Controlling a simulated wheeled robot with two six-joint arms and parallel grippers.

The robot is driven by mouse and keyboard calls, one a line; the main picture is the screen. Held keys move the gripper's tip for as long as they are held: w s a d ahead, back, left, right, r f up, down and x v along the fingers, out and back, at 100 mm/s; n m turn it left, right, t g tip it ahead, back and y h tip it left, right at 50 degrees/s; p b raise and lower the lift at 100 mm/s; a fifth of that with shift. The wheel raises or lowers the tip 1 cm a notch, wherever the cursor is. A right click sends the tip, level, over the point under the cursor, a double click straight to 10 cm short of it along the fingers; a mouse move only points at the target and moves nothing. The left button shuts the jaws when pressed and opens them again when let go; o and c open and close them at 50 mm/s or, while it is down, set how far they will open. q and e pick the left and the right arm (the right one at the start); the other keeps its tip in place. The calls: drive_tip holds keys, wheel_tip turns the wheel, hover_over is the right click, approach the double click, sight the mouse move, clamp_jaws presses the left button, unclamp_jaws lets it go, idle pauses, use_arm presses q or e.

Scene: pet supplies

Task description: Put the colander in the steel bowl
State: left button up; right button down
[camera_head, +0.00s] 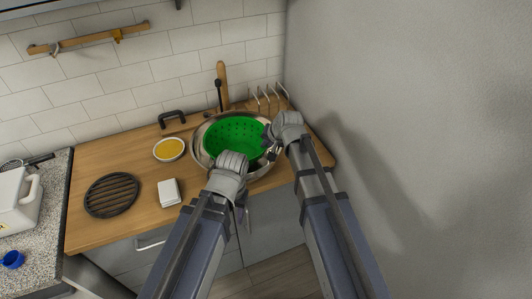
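The green colander (236,137) sits inside the steel bowl (198,148) on the wooden counter, in the head view. The bowl's shiny rim shows around the colander. My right gripper (270,150) is at the right edge of the colander and bowl. My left gripper (241,197) is in front of the bowl, below its near rim and apart from the colander. The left fingers are mostly hidden by the wrist, and I cannot tell how far the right fingers are apart.
On the wooden counter (120,155) are a yellow-filled bowl (169,149), a white block (169,192), a round black grate (111,195), a black handle (171,117) and a wire rack (267,101). A grey wall (430,120) stands close on the right.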

drive_tip(key=shift+f+b, duration=0.95)
drive_tip(key=shift+f, duration=0.45)
drive_tip(key=shift+f, duration=0.15)
drive_tip(key=c, duration=1.1)
unclamp_jaws()
drive_tip(key=shift+o, duration=0.2)
